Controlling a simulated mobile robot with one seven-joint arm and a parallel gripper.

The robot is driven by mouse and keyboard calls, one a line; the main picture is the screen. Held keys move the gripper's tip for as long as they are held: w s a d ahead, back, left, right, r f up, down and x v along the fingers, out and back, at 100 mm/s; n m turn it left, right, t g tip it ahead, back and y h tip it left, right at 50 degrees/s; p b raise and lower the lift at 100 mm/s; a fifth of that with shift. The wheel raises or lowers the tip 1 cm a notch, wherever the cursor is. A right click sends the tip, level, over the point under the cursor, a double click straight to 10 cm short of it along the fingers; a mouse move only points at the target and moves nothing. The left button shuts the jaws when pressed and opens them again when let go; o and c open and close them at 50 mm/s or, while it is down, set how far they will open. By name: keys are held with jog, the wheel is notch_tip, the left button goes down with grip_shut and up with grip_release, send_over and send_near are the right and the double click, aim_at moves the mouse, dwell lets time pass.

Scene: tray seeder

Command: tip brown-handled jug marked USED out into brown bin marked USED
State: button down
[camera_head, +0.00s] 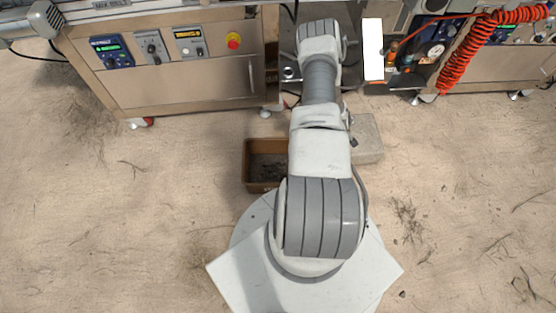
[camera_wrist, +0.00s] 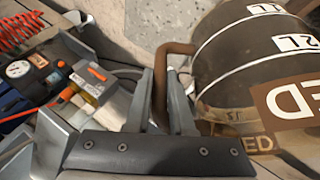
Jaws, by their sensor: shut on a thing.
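The jug (camera_wrist: 228,68) fills the right of the wrist view, a large rounded vessel with dark bands, 1L and 2L marks and a brown label on which only "ED" reads. My gripper (camera_wrist: 164,85) is shut on its brown handle (camera_wrist: 180,48), with a finger on each side. The jug appears sideways in this view; its mouth and contents are not visible. In the head view the brown bin (camera_head: 247,165) stands on the floor left of my arm, with dark crumbly matter inside. Its marking cannot be read. My arm hides the gripper and jug there.
A grey bin (camera_head: 369,142) stands on the floor right of my arm, partly hidden by it. A steel cabinet with controls (camera_head: 175,75) stands at the back left. Another machine with a red coiled hose (camera_head: 468,50) is at the back right. Sandy floor lies open on both sides.

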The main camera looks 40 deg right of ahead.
jog(key=shift+w+a+r+n+g+h, duration=0.2)
jog(key=shift+w+a+r+h, duration=0.25)
jog(key=shift+a+r+h, duration=0.3)
jog(key=shift+w+a+r+n+g+h, duration=0.2)
jog(key=shift+w+a+r+h, duration=0.2)
jog(key=shift+a+r+h, duration=0.4)
jog(key=shift+w+a+b, duration=0.1)
jog(key=shift+a+b, duration=0.2)
jog(key=shift+b, duration=0.05)
jog(key=shift+w+a+f+h+b, duration=0.1)
jog(key=shift+a+f+h+b, duration=0.15)
jog(key=shift+b, duration=0.3)
jog(key=shift+w+a+r+h+b, duration=0.1)
jog(key=shift+a+r+h+b, duration=0.1)
jog(key=shift+r+h+b, duration=0.1)
jog(key=w+a+n+h+b, duration=0.1)
jog(key=w+a+h, duration=0.2)
jog(key=a, duration=0.3)
jog(key=w+a+r+n+h+b, duration=0.1)
jog(key=w+a+n+h, duration=0.1)
jog(key=a, duration=0.5)
jog(key=w+a+n+h+b, duration=0.2)
jog(key=w+a+h, duration=0.2)
jog(key=a+h, duration=0.2)
jog(key=shift+a+r+g, duration=0.25)
jog(key=shift+a+g, duration=0.15)
jog(key=shift+a, duration=0.3)
dwell(0.7)
